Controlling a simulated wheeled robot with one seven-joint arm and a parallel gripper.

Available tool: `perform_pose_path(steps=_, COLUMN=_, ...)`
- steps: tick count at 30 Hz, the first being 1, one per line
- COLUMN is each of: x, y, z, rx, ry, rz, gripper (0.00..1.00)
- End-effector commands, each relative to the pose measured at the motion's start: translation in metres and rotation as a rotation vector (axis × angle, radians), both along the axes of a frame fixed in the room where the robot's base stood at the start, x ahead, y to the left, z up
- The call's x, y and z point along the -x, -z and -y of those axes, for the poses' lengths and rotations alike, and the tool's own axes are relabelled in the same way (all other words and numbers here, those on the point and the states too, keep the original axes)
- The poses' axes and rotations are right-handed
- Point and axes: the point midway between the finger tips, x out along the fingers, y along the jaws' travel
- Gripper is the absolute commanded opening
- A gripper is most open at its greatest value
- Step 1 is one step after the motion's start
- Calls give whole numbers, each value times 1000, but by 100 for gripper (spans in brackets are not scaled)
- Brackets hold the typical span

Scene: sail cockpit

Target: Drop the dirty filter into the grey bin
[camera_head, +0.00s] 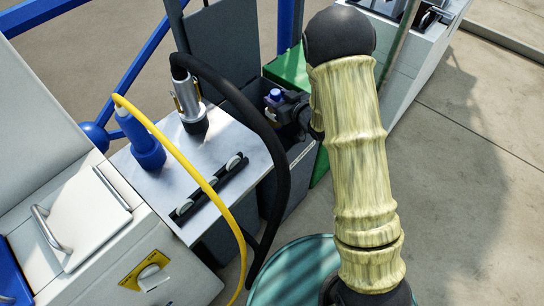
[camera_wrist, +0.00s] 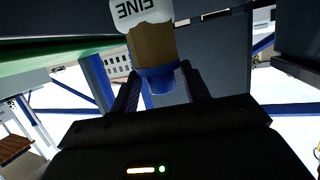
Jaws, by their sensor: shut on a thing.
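My gripper (camera_head: 284,104) is shut on the dirty filter, whose blue cap (camera_head: 275,95) shows between the jaws. In the wrist view my gripper (camera_wrist: 160,88) has a finger on either side of the blue end of the filter (camera_wrist: 152,45). The filter has a brown body and a white part lettered "FINE". The grey bin (camera_head: 298,185) stands beside the white-topped table, under my gripper. The filter appears at or over its opening; I cannot tell how deep it hangs. Much of the bin is hidden by my arm and the table.
A green box (camera_head: 290,66) stands behind the bin. The pale tabletop (camera_head: 160,195) at left holds a blue bottle (camera_head: 143,150), a metal fitting with a black hose (camera_head: 190,105) and a black strip (camera_head: 210,190). A yellow cable (camera_head: 190,170) crosses in front. Open floor lies at right.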

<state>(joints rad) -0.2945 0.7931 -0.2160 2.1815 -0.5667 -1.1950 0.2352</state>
Motion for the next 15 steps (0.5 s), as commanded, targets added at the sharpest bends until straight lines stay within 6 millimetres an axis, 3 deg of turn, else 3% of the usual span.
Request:
perform_pose_path(steps=6, x=0, y=-1, z=-3, rx=-1, ry=-4, rz=1, gripper=3)
perform_pose_path(steps=7, x=0, y=-1, z=-3, rx=-1, ry=-4, rz=1, gripper=52)
perform_pose_path(steps=10, x=1, y=-1, z=-3, rx=-1, ry=-4, rz=1, gripper=72)
perform_pose_path(steps=15, x=1, y=-1, z=-3, rx=0, ry=-4, rz=0, gripper=72)
